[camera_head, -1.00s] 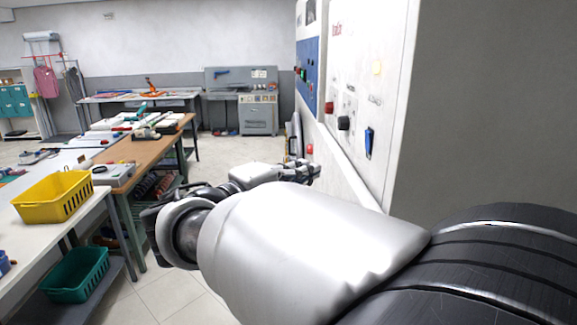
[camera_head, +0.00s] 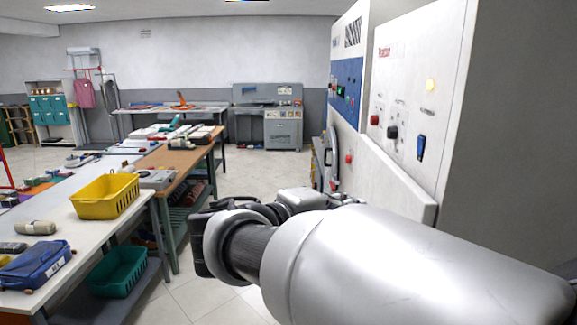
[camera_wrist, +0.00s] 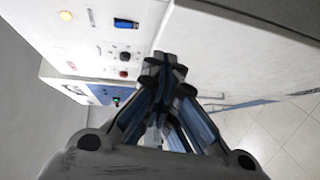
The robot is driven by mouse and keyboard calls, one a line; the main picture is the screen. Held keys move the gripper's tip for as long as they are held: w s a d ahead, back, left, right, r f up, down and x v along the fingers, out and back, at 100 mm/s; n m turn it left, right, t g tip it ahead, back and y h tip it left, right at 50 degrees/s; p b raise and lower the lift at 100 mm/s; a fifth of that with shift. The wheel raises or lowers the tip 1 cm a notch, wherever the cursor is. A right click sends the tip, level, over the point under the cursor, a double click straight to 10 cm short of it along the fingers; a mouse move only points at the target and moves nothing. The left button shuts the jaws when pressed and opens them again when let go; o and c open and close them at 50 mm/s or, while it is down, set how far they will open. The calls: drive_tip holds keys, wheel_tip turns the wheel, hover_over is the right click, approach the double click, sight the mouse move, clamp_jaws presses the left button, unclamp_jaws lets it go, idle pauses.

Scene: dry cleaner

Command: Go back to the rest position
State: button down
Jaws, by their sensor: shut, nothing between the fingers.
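My gripper shows in the wrist view (camera_wrist: 162,75), with its fingertips together and nothing between them. It is in front of the white machine panel (camera_wrist: 75,30), apart from it as far as I can tell. In the head view my arm reaches from the lower right toward the middle. The gripper end (camera_head: 345,199) is small there and partly hidden behind my forearm. The panel also shows in the head view (camera_head: 410,75), with a blue switch (camera_head: 421,147), a black knob (camera_head: 392,132), red buttons and a lit yellow lamp (camera_head: 430,85).
A white table at left holds a yellow basket (camera_head: 105,197) and a blue case (camera_head: 37,265). A green basket (camera_head: 117,272) sits on its lower shelf. A wooden bench (camera_head: 180,158) stands behind. Open tiled floor (camera_head: 262,178) lies between the tables and the machine.

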drive_tip(key=s+d+f+m+g, duration=0.1)
drive_tip(key=s+d+f+g, duration=0.1)
drive_tip(key=d+f, duration=0.35)
drive_tip(key=s+d+f+m+g+y+b, duration=0.1)
drive_tip(key=s+d+f+m+g+y, duration=0.15)
drive_tip(key=s+f, duration=0.35)
drive_tip(key=s+d+f+m+g+y+b, duration=0.1)
drive_tip(key=s+d+f+g+y+b, duration=0.2)
drive_tip(key=s, duration=0.6)
drive_tip(key=s+a+f+m+t+y, duration=0.1)
drive_tip(key=s+a+f+m+y, duration=0.2)
drive_tip(key=s+a+f+y, duration=0.2)
drive_tip(key=shift+s+a+f+y, duration=0.4)
drive_tip(key=shift+s+f+y, duration=0.45)
drive_tip(key=shift+s+f, duration=1.1)
drive_tip(key=shift+w+f+m+t, duration=0.1)
drive_tip(key=shift+w+m+t, duration=0.05)
drive_tip(key=shift+m+t, duration=0.1)
